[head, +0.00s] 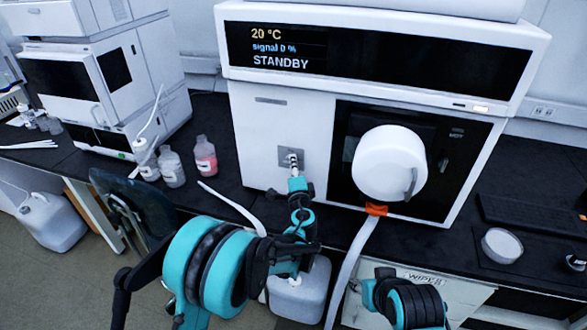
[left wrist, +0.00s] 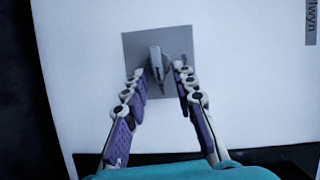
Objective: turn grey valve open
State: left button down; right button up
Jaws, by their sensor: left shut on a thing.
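The grey valve is a small lever on a square grey plate (head: 284,154) on the white front of the instrument, left of its dark panel. In the left wrist view the valve lever (left wrist: 156,62) stands near upright, tilted slightly, at the middle of its plate (left wrist: 133,48). My left gripper (head: 294,163) reaches the plate from the front. The fingers partly hide the lever in the head view. My right gripper is not in view.
The instrument's display (head: 290,50) reads 20 °C, signal 0 %, STANDBY. A round white drum (head: 388,162) sticks out right of the valve. Several bottles, one with pink liquid (head: 205,157), stand on the dark bench to the left. A white dish (head: 501,245) lies at right.

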pick_arm(q)
jog(key=shift+f+m, duration=0.15)
jog(key=shift+m, duration=0.35)
jog(key=c, duration=1.6)
grip_release()
jog(key=shift+s, duration=0.1)
jog(key=s, duration=1.1)
jog(key=shift+s+d, duration=0.4)
